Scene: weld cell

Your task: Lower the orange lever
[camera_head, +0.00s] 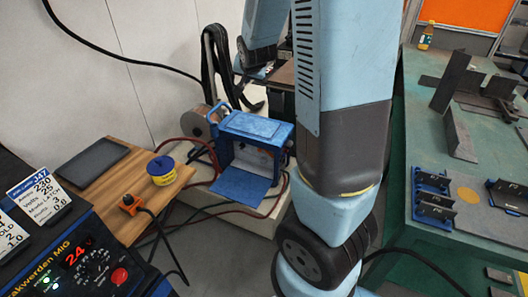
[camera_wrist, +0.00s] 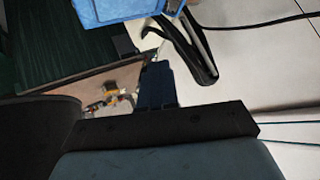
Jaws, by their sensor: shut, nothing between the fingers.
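I cannot clearly make out an orange lever. In the head view, a small orange part (camera_head: 130,203) with a black cable sits on the wooden board at the left; its shape is too small to tell if it is a lever. In the wrist view my gripper (camera_wrist: 156,66) is shut, with nothing between its dark fingers. Small orange and brass-coloured pieces (camera_wrist: 112,92) show beyond it to the left, too small to name. In the head view my forearm reaches down at the top centre, far behind the wooden board, and the fingertips are hard to make out.
A welder panel (camera_head: 85,262) is at the lower left. A yellow-blue roll (camera_head: 161,170) sits on the wooden board (camera_head: 110,190). A green table (camera_head: 405,150) carries fixtures at right.

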